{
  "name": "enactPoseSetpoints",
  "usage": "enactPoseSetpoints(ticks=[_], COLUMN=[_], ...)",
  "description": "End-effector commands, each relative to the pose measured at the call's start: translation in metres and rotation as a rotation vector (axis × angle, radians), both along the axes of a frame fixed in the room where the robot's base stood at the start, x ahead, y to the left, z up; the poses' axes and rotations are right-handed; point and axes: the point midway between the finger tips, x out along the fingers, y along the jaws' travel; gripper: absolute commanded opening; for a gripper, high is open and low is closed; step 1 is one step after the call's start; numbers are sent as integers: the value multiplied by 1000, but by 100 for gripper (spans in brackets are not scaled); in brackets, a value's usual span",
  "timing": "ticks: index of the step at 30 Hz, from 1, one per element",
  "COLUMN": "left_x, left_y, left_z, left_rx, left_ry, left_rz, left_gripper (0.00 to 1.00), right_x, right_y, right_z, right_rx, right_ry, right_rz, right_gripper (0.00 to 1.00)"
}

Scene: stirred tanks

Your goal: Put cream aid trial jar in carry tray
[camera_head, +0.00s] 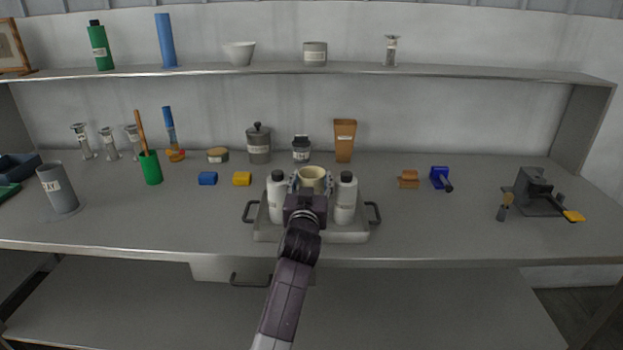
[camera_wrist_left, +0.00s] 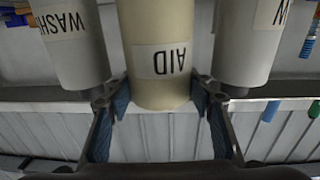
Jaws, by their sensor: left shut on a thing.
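The cream jar (camera_head: 313,177) labelled AID stands between two white bottles at the carry tray (camera_head: 312,237). It also shows in the left wrist view (camera_wrist_left: 158,30), with its label upside down. My left gripper (camera_head: 309,185) is shut on the jar, with one blue-padded finger on each side. In the left wrist view the gripper (camera_wrist_left: 160,100) reaches the jar's near end. The jar's lower part is hidden behind my gripper in the head view, so I cannot tell whether it touches the tray floor. My right gripper is not in view.
White bottles (camera_head: 277,198) and (camera_head: 346,199) stand in the tray close on both sides of the jar. A grey canister (camera_head: 259,146) and brown cup (camera_head: 344,141) stand at the back.

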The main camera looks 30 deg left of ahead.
Motion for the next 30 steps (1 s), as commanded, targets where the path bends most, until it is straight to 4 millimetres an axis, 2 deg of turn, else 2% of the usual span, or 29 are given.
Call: enactPoseSetpoints(ticks=[9, 10, 12, 23, 30], left_x=[0, 0, 0, -2, -34], left_y=[0, 0, 0, -1, -18], left_z=[-3, -3, -2, 1, -2], left_rx=[1, 0, 1, 1, -2], left_ry=[-2, -1, 0, 0, 1], left_rz=[0, 0, 1, 1, 0], left_gripper=[9, 50, 56, 56, 56], right_x=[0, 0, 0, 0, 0], right_y=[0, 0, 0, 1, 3], right_z=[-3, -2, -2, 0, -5], right_rx=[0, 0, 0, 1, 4], right_ry=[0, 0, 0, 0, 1], right_rz=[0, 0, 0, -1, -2], right_gripper=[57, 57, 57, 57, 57])
